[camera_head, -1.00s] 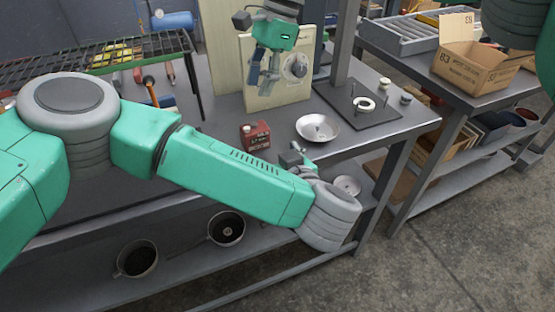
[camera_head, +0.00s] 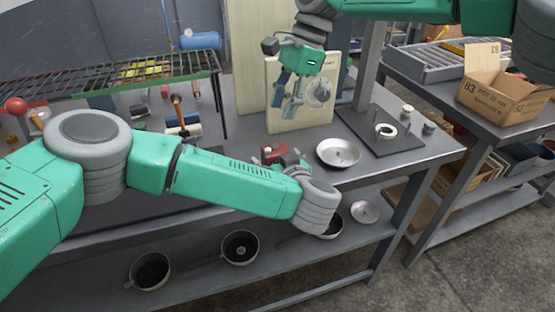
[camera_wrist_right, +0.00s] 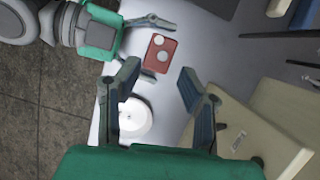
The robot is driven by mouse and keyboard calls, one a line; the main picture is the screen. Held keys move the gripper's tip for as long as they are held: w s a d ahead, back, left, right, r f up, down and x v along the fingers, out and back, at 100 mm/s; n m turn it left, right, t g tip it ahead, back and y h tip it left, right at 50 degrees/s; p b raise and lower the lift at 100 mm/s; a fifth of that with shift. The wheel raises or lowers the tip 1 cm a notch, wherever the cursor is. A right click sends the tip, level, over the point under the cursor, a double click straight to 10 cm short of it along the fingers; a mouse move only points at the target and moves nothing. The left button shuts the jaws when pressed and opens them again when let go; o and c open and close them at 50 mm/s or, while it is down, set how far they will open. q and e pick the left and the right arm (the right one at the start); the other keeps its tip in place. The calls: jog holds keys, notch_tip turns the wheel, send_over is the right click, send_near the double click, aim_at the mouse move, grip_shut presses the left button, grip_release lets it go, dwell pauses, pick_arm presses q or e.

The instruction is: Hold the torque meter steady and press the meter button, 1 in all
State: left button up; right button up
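The torque meter appears to be the small red box (camera_head: 270,153) near the front edge of the workbench. In the right wrist view the red box (camera_wrist_right: 170,48) has two pale round parts on its face; I cannot tell which is the button. My left gripper (camera_head: 286,158) is at the box and partly covers it in the head view. In the wrist view its fingers are open, one on either side of the box, and contact is unclear. My right gripper (camera_head: 292,98) is open and empty above the bench, with both fingers spread in the wrist view (camera_wrist_right: 162,85).
A cream panel with a round dial (camera_head: 320,92) stands behind my right gripper. A shallow metal dish (camera_head: 338,152) lies right of the box. A dark plate (camera_head: 400,140) with a pale ring is farther right. A wire rack (camera_head: 110,75) stands at the left.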

pick_arm(q)
jog(key=c, duration=1.2)
jog(key=shift+c, duration=0.2)
pick_arm(e)
grip_shut()
